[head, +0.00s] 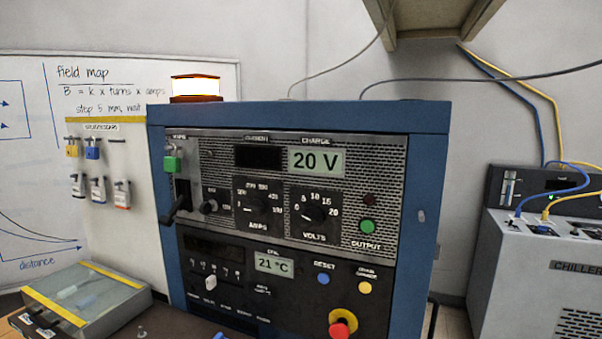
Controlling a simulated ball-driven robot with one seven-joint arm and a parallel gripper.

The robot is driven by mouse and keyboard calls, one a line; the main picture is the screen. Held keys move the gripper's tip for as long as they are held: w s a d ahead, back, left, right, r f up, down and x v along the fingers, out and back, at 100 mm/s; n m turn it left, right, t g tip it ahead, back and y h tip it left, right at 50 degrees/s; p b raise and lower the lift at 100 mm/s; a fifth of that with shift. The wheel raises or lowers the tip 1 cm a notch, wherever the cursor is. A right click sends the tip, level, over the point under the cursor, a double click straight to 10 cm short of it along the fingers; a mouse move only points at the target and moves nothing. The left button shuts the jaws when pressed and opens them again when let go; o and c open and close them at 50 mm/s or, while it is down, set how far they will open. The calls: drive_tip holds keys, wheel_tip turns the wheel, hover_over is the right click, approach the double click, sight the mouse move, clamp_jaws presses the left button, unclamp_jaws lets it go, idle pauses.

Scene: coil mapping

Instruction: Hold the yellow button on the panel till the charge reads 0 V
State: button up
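The yellow button (365,287) is on the lower right of the panel (295,225), right of the blue RESET button (323,279). Nothing touches it. The charge display (316,161) at the top reads 20 V. A second display (274,264) reads 21 °C. My gripper is not in this view.
A red knob on a yellow collar (342,323) sits just below the yellow button. A green output button (367,227) is above it. A glass-topped case (85,300) stands at the lower left. A chiller (540,260) with cables is at the right. A lit amber beacon (196,88) tops the cabinet.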

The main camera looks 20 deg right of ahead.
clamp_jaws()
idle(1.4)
